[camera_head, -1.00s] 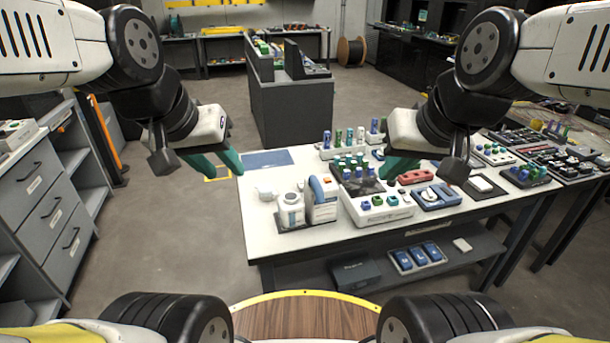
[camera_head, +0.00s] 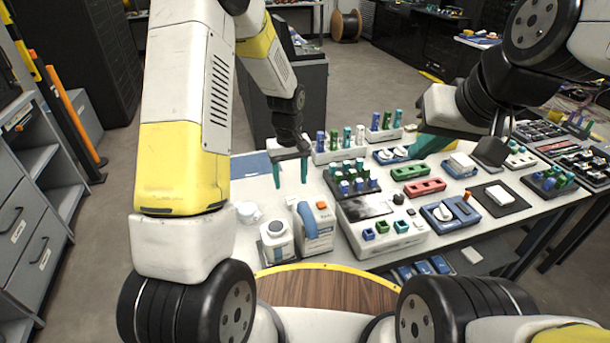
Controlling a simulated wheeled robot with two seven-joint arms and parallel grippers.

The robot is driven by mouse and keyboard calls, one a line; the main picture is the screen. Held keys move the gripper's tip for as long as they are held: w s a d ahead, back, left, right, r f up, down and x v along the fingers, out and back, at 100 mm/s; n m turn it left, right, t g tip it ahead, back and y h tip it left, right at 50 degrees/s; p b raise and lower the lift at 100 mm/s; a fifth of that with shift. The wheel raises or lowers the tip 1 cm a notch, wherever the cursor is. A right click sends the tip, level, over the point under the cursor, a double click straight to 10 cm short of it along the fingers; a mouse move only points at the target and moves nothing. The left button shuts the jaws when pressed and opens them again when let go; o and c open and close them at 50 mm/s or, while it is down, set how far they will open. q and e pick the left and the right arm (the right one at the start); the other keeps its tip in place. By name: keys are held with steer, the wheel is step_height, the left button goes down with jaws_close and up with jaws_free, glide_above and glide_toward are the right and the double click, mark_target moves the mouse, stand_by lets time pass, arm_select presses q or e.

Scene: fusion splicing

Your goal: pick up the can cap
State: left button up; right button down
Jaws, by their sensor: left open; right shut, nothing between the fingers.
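A white can (camera_head: 316,238) with a blue handle stands at the near left of the table, with a small orange-red cap (camera_head: 321,205) on its top. A white round container (camera_head: 277,242) stands just left of it. Which cap the task means is not certain. My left gripper (camera_head: 290,180) is open and empty, its teal fingers pointing down above the table, beyond and a little left of the can. My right gripper (camera_head: 418,153) is shut and empty, above the table's right-middle part.
A small white item (camera_head: 248,212) lies left of the container. Right of the can sits a splicer-like box (camera_head: 384,244); behind it are racks of coloured bottles (camera_head: 350,178). A blue mat (camera_head: 250,165) lies at the far left.

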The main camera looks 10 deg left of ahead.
mark_target(292, 197)
arm_select(q)
steer(key=shift+w+d+f, duration=0.1)
steer(key=shift+w+f, duration=0.05)
steer(key=shift+f, duration=0.35)
steer(key=shift+w+d+f, duration=0.1)
steer(key=shift+w+f, duration=0.05)
steer(key=shift+f, duration=0.3)
step_height(292, 197, down, 7)
steer(key=shift+w+a+r, duration=0.1)
steer(key=shift+w, duration=0.05)
jaws_close()
step_height(292, 197, up, 10)
